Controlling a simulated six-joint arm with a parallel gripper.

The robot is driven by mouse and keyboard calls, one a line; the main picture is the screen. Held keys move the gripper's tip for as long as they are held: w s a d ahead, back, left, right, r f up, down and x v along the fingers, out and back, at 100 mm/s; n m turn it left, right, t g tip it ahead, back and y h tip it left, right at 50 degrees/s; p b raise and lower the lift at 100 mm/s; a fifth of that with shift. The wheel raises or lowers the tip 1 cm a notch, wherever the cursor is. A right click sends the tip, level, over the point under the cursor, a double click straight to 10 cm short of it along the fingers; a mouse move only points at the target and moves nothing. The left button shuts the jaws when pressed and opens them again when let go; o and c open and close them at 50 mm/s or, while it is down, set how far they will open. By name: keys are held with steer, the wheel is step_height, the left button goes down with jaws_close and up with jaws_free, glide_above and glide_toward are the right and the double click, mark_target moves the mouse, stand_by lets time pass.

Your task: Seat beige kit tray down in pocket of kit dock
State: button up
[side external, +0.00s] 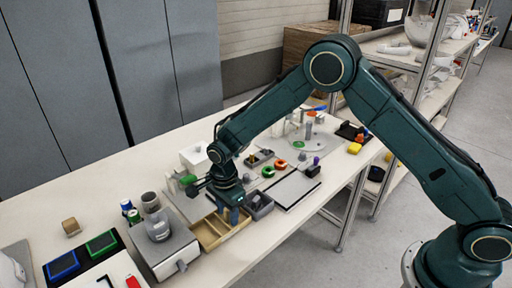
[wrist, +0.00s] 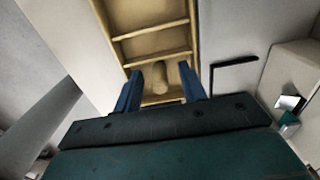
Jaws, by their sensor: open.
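The beige kit tray (side external: 207,234), with several compartments, lies near the table's front edge; it also fills the top middle of the wrist view (wrist: 152,44). My gripper (side external: 234,217) is over the tray's right end, pointing down. In the wrist view my gripper (wrist: 163,88) is open, with a blue finger on each side of a round beige post (wrist: 160,77) on the tray. A gap shows between the fingers and the post. I cannot clearly tell which part is the kit dock or its pocket, nor whether the tray sits in it.
A grey box (side external: 165,248) stands close left of the tray, a dark grey bin (side external: 262,208) close right. A flat grey panel (side external: 291,188) lies farther right. Green and blue devices (side external: 101,243) are at the left. A black L-shaped mark (wrist: 232,65) is beside the tray.

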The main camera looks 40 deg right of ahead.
jaws_close()
steer(key=shift+r, duration=0.1)
step_height(320, 180, up, 20)
stand_by(0.8)
stand_by(0.5)
